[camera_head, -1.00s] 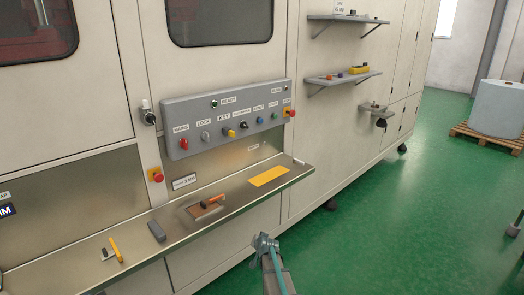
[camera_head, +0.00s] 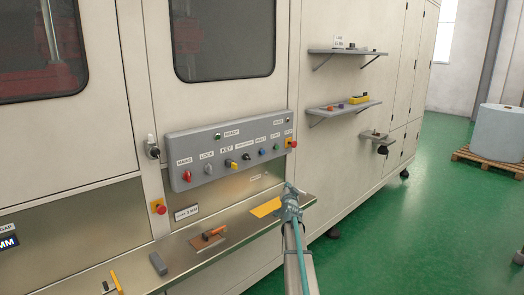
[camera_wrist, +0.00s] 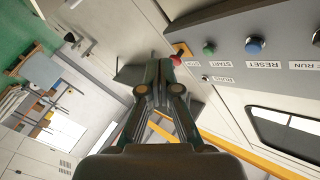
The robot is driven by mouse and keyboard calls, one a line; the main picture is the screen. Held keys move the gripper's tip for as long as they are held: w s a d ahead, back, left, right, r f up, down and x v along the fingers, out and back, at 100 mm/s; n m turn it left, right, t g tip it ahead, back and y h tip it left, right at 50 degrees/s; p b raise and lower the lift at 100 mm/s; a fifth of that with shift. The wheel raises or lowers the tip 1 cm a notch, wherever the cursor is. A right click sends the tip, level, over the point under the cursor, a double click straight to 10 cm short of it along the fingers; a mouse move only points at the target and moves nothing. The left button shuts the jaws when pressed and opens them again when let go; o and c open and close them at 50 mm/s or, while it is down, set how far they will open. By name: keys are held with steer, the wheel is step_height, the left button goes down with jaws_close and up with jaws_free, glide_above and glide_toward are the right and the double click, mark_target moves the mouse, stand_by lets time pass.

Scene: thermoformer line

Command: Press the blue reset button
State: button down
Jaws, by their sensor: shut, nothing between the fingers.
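The blue reset button (camera_head: 262,152) is a round button on the grey control panel (camera_head: 215,168), towards its right end. In the wrist view the blue button (camera_wrist: 254,45) is at the upper right, with the RESET label (camera_wrist: 262,64) beside it. My gripper (camera_head: 289,187) is in front of the machine, below and right of the button in the head view, and apart from it. In the wrist view my gripper (camera_wrist: 158,68) has its fingers together, with nothing between them, and its tips are left of the button.
A yellow-handled switch is further left. The steel ledge (camera_head: 228,232) below the panel holds an orange-handled tool (camera_head: 213,233). Wall shelves (camera_head: 343,106) are at the right.

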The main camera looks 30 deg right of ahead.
mark_target(263, 152)
steer(key=w+r+t+h+p, duration=0.1)
steer(key=w+r, duration=0.3)
steer(key=r, duration=0.8)
steer(key=shift+a+p, duration=0.35)
steer(key=shift+p, duration=0.05)
steer(key=shift+w, duration=0.1)
steer(key=w+a+p, duration=0.1)
steer(key=w+p, duration=0.6)
steer(key=w, duration=0.1)
steer(key=shift+w+a, duration=0.15)
steer(key=shift+w, duration=0.2)
steer(key=shift+w, duration=0.1)
stand_by(0.5)
steer(key=shift+w+p, duration=0.3)
steer(key=shift+p, duration=0.05)
